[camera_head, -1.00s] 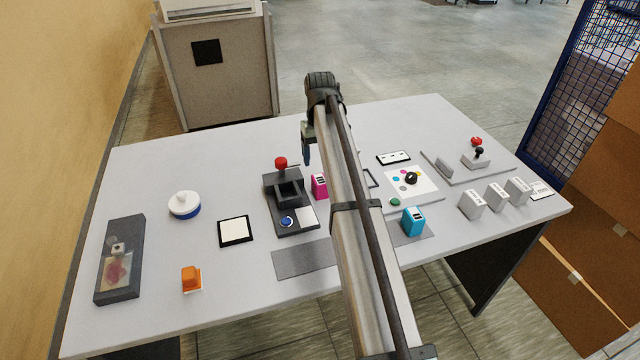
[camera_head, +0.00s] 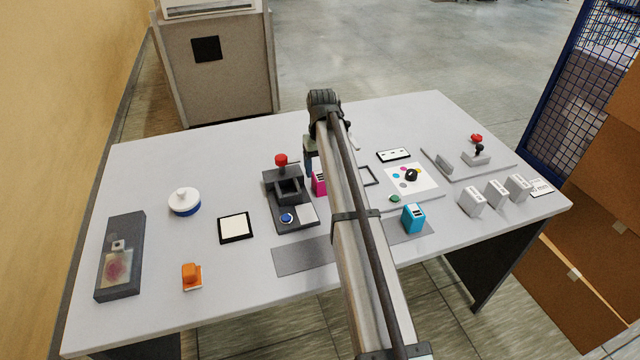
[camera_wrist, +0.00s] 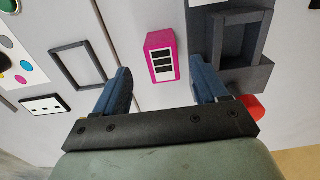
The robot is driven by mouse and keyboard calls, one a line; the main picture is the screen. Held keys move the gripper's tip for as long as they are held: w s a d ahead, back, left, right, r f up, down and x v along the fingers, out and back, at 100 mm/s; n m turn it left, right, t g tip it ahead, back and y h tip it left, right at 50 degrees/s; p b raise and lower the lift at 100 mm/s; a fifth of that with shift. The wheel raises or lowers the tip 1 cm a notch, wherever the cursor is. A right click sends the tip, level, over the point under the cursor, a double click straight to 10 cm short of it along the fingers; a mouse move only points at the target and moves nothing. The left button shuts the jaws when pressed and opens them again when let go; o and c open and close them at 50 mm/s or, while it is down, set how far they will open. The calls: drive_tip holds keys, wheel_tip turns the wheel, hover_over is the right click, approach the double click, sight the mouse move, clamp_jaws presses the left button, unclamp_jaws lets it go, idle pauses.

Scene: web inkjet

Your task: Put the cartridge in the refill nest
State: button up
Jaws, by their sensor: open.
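A magenta cartridge (camera_head: 319,184) with a dark-and-white label stands on the table, right beside a dark grey station (camera_head: 290,188) with a square socket and a red knob; this socket may be the refill nest. My gripper (camera_head: 311,168) is just above and behind the magenta cartridge, partly hidden by my arm. In the wrist view, my open blue fingers lie on either side of the magenta cartridge (camera_wrist: 161,60), with gaps to both. The station's square frame (camera_wrist: 238,40) is close beyond the right finger. A cyan cartridge (camera_head: 413,220) stands upright on a grey mat at right.
An empty dark frame (camera_head: 369,176) and a panel with colour dots (camera_head: 410,180) lie right of my arm. Several grey-white blocks (camera_head: 471,202) stand farther right. A white-and-blue round pot (camera_head: 185,202), a cream pad (camera_head: 235,228) and an orange-topped item (camera_head: 191,276) are at left.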

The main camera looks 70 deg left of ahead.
sight(320, 176)
drive_tip(key=shift+s+a+f, duration=0.1)
drive_tip(key=shift+a+f, duration=0.05)
drive_tip(key=shift+f, duration=1.3)
drive_tip(key=shift+s+a+f, duration=0.1)
drive_tip(key=shift+f, duration=1.35)
drive_tip(key=shift+c, duration=0.4)
drive_tip(key=c, duration=1.1)
drive_tip(key=shift+r, duration=0.15)
